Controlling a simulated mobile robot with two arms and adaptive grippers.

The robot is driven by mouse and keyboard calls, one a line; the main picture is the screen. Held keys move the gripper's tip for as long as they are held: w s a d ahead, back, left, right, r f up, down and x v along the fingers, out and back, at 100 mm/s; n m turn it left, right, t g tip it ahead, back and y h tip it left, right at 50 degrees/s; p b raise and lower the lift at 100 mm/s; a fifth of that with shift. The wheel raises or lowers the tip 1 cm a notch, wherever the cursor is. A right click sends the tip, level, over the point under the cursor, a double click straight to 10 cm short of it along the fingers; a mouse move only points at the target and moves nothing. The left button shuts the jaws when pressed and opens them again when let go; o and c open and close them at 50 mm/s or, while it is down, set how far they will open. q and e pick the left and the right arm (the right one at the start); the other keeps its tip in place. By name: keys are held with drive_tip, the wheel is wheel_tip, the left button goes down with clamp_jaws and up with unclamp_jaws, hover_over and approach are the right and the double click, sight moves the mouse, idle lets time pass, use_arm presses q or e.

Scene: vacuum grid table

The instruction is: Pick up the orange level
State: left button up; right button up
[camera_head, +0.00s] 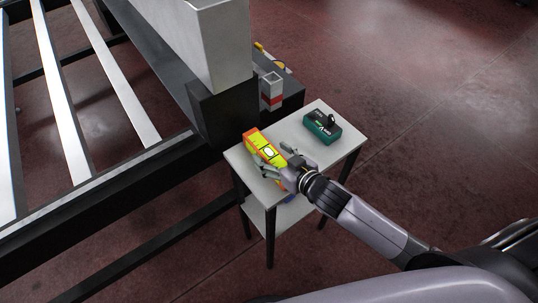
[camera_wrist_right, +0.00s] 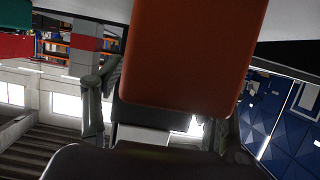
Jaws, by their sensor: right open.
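The orange level (camera_head: 252,138), with yellow-green faces, lies on a small grey-topped table (camera_head: 287,131) near its left corner. My right gripper (camera_head: 275,160) is over the near end of the level, its fingers spread on either side of it. In the right wrist view, the level's orange end (camera_wrist_right: 190,55) fills the upper middle, between the two open fingers (camera_wrist_right: 158,125). I cannot tell whether the fingers touch it. The gripper hides part of the level. My left gripper is not in view.
A green-and-black tool (camera_head: 322,127) stands on the same table, to the right of the level. A dark machine frame with a pale metal column (camera_head: 215,45) rises close behind the table's left corner. The red-brown floor (camera_head: 430,130) at the right is clear.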

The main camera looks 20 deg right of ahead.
sight(256, 142)
drive_tip(key=shift+x, duration=1.2)
drive_tip(key=shift+s, duration=0.1)
drive_tip(key=shift+c, duration=0.5)
clamp_jaws()
drive_tip(key=shift+r, duration=0.1)
